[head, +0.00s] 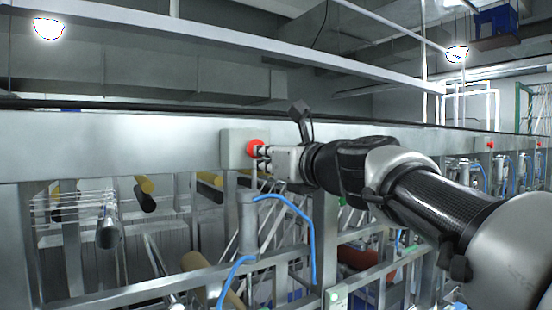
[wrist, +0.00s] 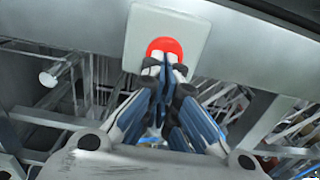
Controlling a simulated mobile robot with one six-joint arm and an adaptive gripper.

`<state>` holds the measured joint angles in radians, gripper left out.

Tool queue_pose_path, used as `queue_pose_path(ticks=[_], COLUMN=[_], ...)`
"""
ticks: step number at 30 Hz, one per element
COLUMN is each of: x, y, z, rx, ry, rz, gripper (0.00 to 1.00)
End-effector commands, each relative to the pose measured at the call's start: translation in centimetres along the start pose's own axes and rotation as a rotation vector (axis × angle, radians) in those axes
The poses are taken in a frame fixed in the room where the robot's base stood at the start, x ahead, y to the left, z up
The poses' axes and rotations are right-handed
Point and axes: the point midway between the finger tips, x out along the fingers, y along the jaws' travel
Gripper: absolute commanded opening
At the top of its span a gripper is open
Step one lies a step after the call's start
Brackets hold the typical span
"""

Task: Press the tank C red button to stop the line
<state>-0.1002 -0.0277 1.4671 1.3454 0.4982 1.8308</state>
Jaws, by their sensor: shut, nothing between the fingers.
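A red button (head: 255,148) sits on a pale square box fixed to the long metal beam, left of my arm's end in the head view. In the wrist view the red button (wrist: 164,46) shows its upper part just beyond my fingertips. My gripper (head: 262,152) is shut and empty, with its fingertips at the button's face. In the wrist view the shut fingers (wrist: 166,66) overlap the button's lower edge. I cannot tell whether they touch it or press it in. No label naming the tank is readable.
The button's box (head: 230,148) is mounted on the metal beam (head: 120,142). Below it are rollers, a grey cylinder (head: 247,215) and blue hoses (head: 312,240). Another red button (head: 490,144) shows farther right along the line. The space above the beam near my arm looks clear.

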Motion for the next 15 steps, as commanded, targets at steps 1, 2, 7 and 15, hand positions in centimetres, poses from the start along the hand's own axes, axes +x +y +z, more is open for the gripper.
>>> queue_pose_path(ticks=[1, 2, 7, 15], x=[0.4, 0.7, 2.2, 2.2], y=[0.0, 0.1, 0.0, 0.0], z=[0.0, 0.1, 0.1, 0.1], rx=[0.001, 0.001, 0.001, 0.001], ry=[0.001, 0.002, -0.001, -0.001], rz=[0.001, 0.002, 0.000, 0.000], gripper=[0.00, 0.00, 0.00, 0.00])
